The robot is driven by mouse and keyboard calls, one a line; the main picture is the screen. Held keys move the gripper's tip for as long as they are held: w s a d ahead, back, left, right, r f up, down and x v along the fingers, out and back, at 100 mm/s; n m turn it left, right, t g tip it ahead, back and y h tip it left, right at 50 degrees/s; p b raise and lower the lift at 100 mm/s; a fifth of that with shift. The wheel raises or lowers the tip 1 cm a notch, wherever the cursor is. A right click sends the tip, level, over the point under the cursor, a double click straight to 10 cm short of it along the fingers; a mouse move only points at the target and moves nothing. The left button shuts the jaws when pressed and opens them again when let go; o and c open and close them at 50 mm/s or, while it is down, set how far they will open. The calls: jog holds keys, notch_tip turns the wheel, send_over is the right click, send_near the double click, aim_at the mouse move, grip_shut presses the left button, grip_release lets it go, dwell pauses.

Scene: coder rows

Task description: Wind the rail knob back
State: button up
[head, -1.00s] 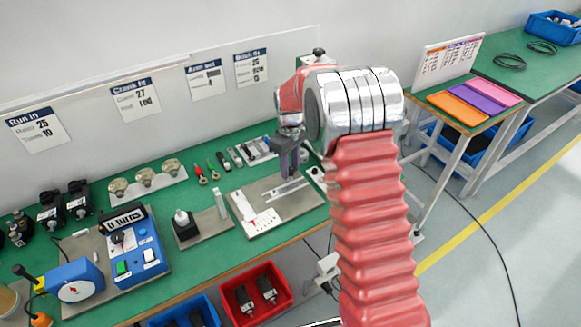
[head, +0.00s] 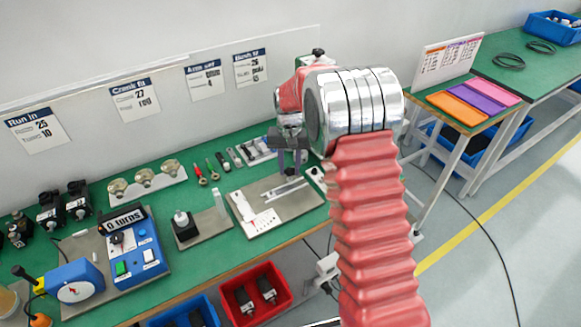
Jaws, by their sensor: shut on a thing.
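The rail fixture is a pale plate (head: 256,229) with a silver rail (head: 287,190), on the green bench in the head view. My gripper (head: 291,172) points down over the far part of this fixture, above the rail. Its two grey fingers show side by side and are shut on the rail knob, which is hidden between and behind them. I cannot make out the knob itself or its angle. A white scale card (head: 240,205) with small marks lies along the left of the plate.
Several small tools lie behind the fixture. A red bin (head: 258,290) is below the bench's front edge. My red arm hides the bench's right end.

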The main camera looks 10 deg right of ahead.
aim_at(289, 169)
jog(key=shift+r+m, duration=0.1)
jog(key=shift+m, duration=2.2)
jog(key=shift+a, duration=0.2)
jog(key=o, duration=1)
jog(key=shift+d+m, duration=0.1)
jog(key=shift+m, duration=0.2)
jog(key=shift+o, duration=0.2)
notch_tip(289, 169, up, 14)
jog(key=shift+f, duration=0.2)
